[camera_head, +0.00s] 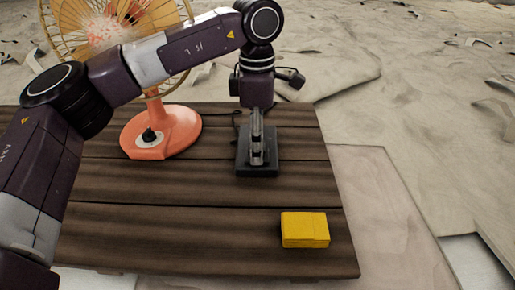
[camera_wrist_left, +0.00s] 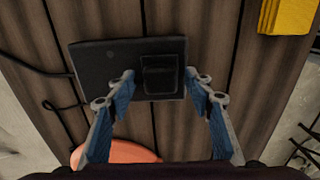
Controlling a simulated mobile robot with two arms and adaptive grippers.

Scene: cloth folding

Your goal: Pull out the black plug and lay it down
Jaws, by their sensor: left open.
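The black plug (camera_wrist_left: 160,76) shows in the wrist view as a small dark block seated on a flat black socket base (camera_wrist_left: 98,62). The base also shows in the head view (camera_head: 265,172), on the table below my left gripper (camera_head: 257,152). My left gripper is open and points down at the base. In the wrist view its two blue-padded fingers (camera_wrist_left: 162,92) stand apart, one on each side of the plug, with gaps visible. In the head view the gripper mostly hides the plug. My right gripper is not in view.
The dark plank table (camera_head: 180,230) has a yellow block (camera_head: 305,229) near its front right. An orange fan (camera_head: 165,135) stands at the back left, behind my left arm. Black cords (camera_wrist_left: 45,70) run left from the base in the wrist view. The table's front left is clear.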

